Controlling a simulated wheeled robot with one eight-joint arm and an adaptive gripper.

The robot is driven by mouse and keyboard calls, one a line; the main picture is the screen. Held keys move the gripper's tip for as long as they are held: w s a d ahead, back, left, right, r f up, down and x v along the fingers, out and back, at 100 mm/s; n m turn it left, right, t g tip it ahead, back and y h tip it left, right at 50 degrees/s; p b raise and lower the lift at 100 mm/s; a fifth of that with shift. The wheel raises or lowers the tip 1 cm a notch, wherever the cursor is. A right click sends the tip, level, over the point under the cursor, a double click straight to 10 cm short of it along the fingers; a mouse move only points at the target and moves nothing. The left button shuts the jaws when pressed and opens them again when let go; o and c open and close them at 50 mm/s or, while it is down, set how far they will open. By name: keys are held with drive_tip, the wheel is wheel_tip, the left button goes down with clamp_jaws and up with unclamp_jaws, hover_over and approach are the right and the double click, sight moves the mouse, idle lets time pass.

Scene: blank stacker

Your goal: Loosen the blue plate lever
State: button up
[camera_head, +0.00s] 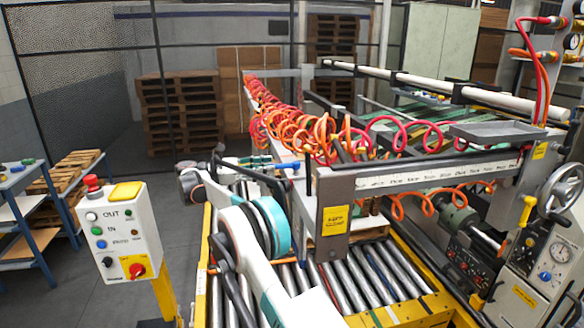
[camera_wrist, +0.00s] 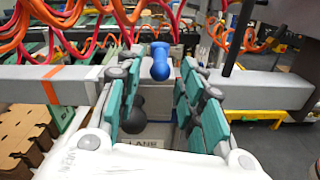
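The blue plate lever (camera_wrist: 160,62) shows in the wrist view as a blue rounded handle near the top middle, by a grey metal beam (camera_wrist: 262,90). My gripper (camera_wrist: 160,68) has two teal-padded fingers spread apart, one on each side of the lever. Gaps show between the lever and both fingers, so it is not gripped. I cannot tell how deep the lever sits between the fingertips. In the head view, my gripper (camera_head: 258,163) points right, and a small blue tip of the lever (camera_head: 295,165) shows at its end beside the machine frame. The lever's base is hidden.
Orange and red coiled hoses (camera_head: 300,128) hang above and behind the lever. A grey bracket with a yellow label (camera_head: 334,220) stands just right of my arm. Rollers (camera_head: 365,275) lie below. A control box (camera_head: 120,232) stands at the left.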

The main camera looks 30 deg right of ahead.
sight(293, 165)
drive_tip(key=b+x, duration=0.1)
drive_tip(key=x, duration=0.8)
drive_tip(key=shift+s+d, duration=0.1)
drive_tip(key=shift+d, duration=0.1)
clamp_jaws()
